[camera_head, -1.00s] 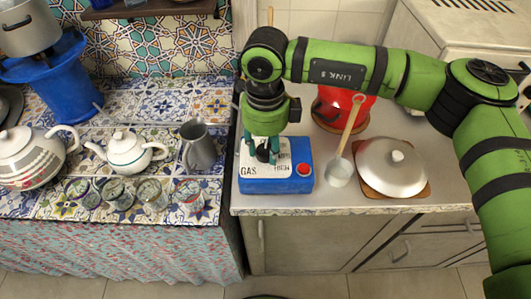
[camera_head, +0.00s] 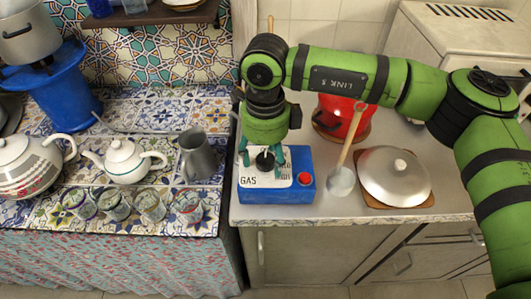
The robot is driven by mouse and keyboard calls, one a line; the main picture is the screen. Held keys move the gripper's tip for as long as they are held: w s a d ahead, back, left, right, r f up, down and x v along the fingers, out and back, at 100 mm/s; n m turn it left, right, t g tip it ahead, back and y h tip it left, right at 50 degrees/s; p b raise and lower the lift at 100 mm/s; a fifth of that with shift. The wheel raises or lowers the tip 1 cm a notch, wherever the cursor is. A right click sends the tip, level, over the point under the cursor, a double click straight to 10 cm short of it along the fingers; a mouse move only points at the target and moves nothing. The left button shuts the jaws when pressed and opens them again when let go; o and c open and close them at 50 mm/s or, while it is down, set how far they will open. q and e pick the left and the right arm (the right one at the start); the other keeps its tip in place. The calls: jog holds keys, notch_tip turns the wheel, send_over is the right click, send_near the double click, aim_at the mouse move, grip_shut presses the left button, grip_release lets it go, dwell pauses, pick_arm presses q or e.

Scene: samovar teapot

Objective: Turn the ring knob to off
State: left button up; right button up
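A blue gas box (camera_head: 278,195) with a white top plate marked GAS and a red button (camera_head: 305,180) stands at the front left of the right counter. A dark round knob (camera_head: 265,161) sits on its plate. My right gripper (camera_head: 262,157) points down over the box, with its teal fingers spread to either side of the knob. The fingers look apart from the knob, though contact is hard to judge. The knob's ring and its markings are partly hidden or too small to read. My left gripper is not in view.
A ladle (camera_head: 342,178), a lidded pan (camera_head: 396,176) on a wooden board and a red pot (camera_head: 340,119) stand right of the box. On the left tiled counter are teapots (camera_head: 124,160), a grey jug (camera_head: 197,156) and several glasses (camera_head: 150,205).

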aim_at(265, 159)
jog(key=shift+r, duration=0.1)
notch_tip(265, 159, up, 12)
dwell(0.5)
dwell(0.4)
